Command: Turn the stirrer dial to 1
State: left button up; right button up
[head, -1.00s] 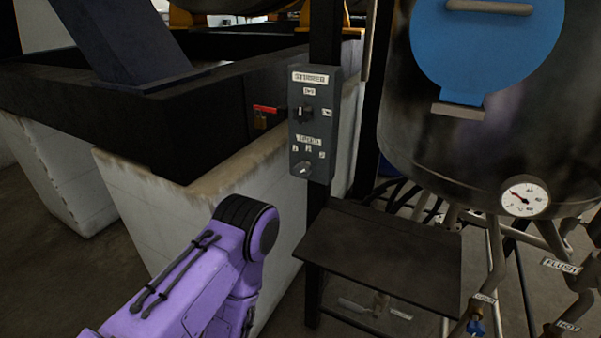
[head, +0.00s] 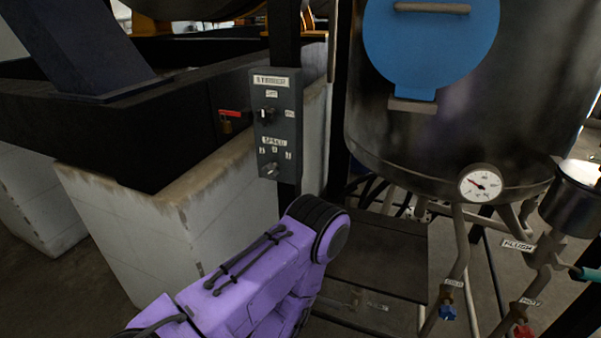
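The grey stirrer control box (head: 277,128) is fixed to a dark post left of the middle in the head view, under a white STIRRER label. An upper switch (head: 267,112) sits beside small labels. The stirrer speed dial (head: 269,170) is at the bottom of the box, below the SPEED label (head: 274,142) and small number tags. The numbers and the dial's pointer are too small to read surely. A purple arm of mine reaches up below the box, its dark rounded joint apart from the dial. Neither gripper shows in view.
A dark tank with a blue disc (head: 431,45) and a gauge (head: 481,184) stands right of the box. A dark shelf (head: 385,262) lies below it. Pipes with a FLUSH tag (head: 518,246) are at right.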

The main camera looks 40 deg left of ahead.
aim_at(269, 171)
jog(key=k, duration=0.65)
jog(key=u, duration=0.8)
jog(key=i, duration=0.5)
